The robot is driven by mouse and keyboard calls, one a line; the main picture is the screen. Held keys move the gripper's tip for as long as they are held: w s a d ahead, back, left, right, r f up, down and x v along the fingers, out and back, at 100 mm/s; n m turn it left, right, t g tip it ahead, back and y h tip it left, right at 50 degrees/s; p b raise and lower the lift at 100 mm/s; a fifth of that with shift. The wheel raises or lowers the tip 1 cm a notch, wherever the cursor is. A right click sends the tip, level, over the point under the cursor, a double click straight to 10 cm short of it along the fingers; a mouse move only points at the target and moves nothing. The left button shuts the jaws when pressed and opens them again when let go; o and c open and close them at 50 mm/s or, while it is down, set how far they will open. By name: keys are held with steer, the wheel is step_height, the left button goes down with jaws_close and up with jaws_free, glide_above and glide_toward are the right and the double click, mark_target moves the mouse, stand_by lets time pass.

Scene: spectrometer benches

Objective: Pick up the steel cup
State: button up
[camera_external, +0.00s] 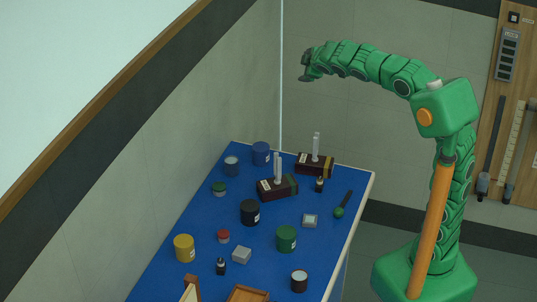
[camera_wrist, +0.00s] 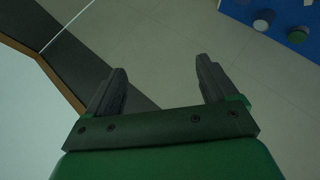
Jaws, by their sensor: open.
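A small metal-grey cup with a dark inside (camera_external: 299,282) stands upright near the front edge of the blue bench and looks like the steel cup. A grey-blue can (camera_external: 231,167) at the far left of the bench is also greyish, so I cannot be sure which is meant. My gripper (camera_external: 306,65) is high above the far end of the bench, well apart from everything on it. In the wrist view my gripper (camera_wrist: 160,66) is open, with nothing between the fingers.
The blue bench (camera_external: 180,278) carries several jars, including yellow (camera_external: 184,248), green (camera_external: 286,239), black (camera_external: 250,212) and blue (camera_external: 261,153) ones. Two dark boxes with upright clear pieces (camera_external: 276,188) (camera_external: 314,165) stand farther back. A wall runs along the bench's left side.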

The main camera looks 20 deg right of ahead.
steer(key=w+a+f+n+h, duration=0.2)
steer(key=w+a+f+n, duration=0.3)
steer(key=f, duration=0.4)
steer(key=n+t+y, duration=0.2)
steer(key=n+t, duration=0.1)
steer(key=n, duration=1.6)
glide_toward(234, 169)
steer(key=shift+w+a+f, duration=0.1)
steer(key=shift+w+f, duration=0.05)
steer(key=shift+w, duration=0.4)
steer(key=x, duration=0.5)
steer(key=shift+w+a+f, duration=0.1)
steer(key=shift+f, duration=0.05)
steer(key=shift+w+f, duration=0.2)
steer(key=shift+w, duration=0.45)
steer(key=shift+d+x, duration=0.15)
steer(key=shift+x, duration=0.7)
steer(key=shift+d+x, duration=0.1)
steer(key=shift+x, duration=1.65)
steer(key=shift+f, duration=0.1)
